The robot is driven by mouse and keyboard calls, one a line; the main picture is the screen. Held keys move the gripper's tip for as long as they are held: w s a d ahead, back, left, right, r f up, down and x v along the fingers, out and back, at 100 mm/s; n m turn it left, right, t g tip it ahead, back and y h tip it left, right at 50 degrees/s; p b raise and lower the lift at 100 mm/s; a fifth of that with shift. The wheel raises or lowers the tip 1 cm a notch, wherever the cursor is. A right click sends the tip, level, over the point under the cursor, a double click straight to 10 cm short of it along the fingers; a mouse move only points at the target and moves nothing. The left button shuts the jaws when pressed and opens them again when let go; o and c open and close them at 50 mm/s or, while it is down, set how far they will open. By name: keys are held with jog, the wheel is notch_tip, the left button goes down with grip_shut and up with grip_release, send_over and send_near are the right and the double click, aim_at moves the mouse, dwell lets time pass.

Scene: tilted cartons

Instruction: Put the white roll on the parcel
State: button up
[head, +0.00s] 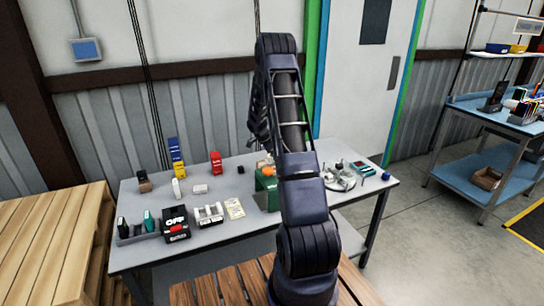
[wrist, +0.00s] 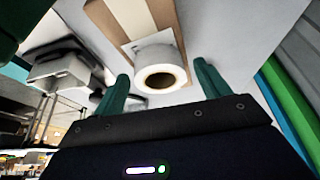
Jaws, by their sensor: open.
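The white roll (wrist: 152,54) with a brown core shows in the wrist view, its open end facing the camera. A brown parcel (wrist: 168,14) with a pale label lies beyond it at the top of that view. The roll overlaps the parcel's near end in the picture; I cannot tell whether it rests on it. My gripper (wrist: 161,72) is open, with its green fingers to the left and right of the roll. I see no clear contact between fingers and roll. In the head view my arm hides the gripper, and I cannot make out the roll or parcel.
Metal pieces lie right of my arm. A wooden pallet stack (head: 50,240) stands left, a blue shelf (head: 470,180) right.

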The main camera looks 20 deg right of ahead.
jog(key=shift+r, duration=0.1)
jog(key=v, duration=1.2)
jog(key=s+a+r+n+t, duration=0.1)
jog(key=s+a+r+n, duration=0.35)
jog(key=s+r, duration=0.6)
jog(key=s+a+r+n+t+y, duration=0.1)
jog(key=s+a+r+n, duration=0.2)
jog(key=s+r, duration=0.35)
jog(key=s+a+r+n+t+y, duration=0.1)
jog(key=s+a+r+n, duration=0.2)
jog(key=s, duration=0.6)
jog(key=s+a+r+n+y, duration=0.1)
jog(key=s+a+r+n, duration=0.2)
jog(key=s, duration=0.5)
jog(key=s+a+n, duration=0.1)
jog(key=s+n, duration=0.1)
jog(key=s, duration=0.4)
jog(key=s+a+n+t+y, duration=0.1)
jog(key=s+a+n, duration=0.1)
jog(key=s, duration=0.5)
jog(key=shift+a+t, duration=0.25)
jog(key=shift+t, duration=0.05)
jog(key=shift+n, duration=0.25)
